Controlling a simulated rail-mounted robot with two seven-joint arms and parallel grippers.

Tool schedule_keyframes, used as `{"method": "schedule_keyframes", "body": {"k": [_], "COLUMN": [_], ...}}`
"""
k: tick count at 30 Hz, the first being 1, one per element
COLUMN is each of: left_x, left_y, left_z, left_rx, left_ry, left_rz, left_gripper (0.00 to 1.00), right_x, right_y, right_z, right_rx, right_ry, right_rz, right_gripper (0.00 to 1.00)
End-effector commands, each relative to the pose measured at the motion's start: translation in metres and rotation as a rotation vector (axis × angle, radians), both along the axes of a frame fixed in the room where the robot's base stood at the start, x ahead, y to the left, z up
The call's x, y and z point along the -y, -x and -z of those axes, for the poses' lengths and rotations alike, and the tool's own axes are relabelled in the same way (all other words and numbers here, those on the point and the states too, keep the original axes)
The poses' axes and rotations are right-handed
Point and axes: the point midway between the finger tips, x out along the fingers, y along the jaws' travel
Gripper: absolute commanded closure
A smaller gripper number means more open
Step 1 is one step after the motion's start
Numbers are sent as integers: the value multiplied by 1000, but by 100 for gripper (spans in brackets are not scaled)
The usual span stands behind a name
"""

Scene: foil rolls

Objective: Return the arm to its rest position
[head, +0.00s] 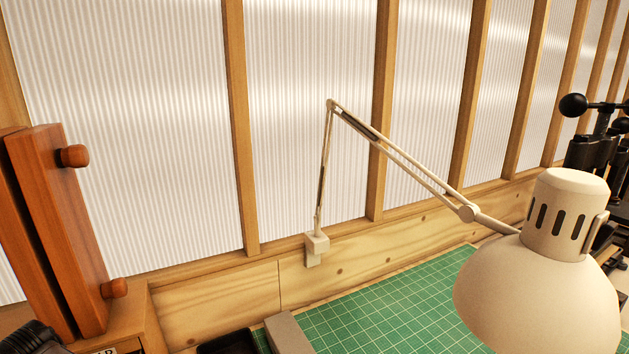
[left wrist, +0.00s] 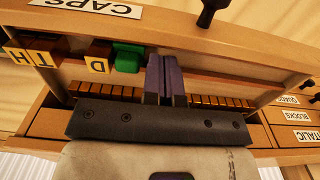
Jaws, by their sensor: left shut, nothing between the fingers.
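My left gripper (left wrist: 164,62) shows in the left wrist view with its two dark purple fingers together and nothing between them. The fingers reach over an open drawer (left wrist: 215,58) with a label reading CAPS, upside down in this view. A green block (left wrist: 127,58) lies just left of the fingertips. I cannot tell whether the fingers touch anything in the drawer. My right gripper is in neither view. In the head view, a dark shape at the bottom left corner is too cut off to identify.
Wooden letter blocks (left wrist: 28,57) stand left in the drawer. Labelled drawers (left wrist: 290,117) are at right. In the head view, a cream lamp (head: 540,290) hangs over a green cutting mat (head: 375,315); a brown wooden frame (head: 60,220) stands at left.

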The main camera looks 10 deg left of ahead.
Motion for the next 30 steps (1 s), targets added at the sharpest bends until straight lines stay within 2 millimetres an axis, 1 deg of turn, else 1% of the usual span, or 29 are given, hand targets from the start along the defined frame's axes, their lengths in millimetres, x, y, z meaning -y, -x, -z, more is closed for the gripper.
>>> {"method": "schedule_keyframes", "body": {"k": [3,20,30], "left_x": [0,0,6], "left_y": [0,0,-5], "left_z": [-1,-2,-2], "left_rx": [0,0,1], "left_ry": [0,0,0], "left_rz": [0,1,2], "left_gripper": [100,100,100], "right_x": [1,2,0], "right_y": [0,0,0], "right_z": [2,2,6], "right_rx": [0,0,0], "right_ry": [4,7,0], "right_rz": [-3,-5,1], "right_gripper": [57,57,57]}}
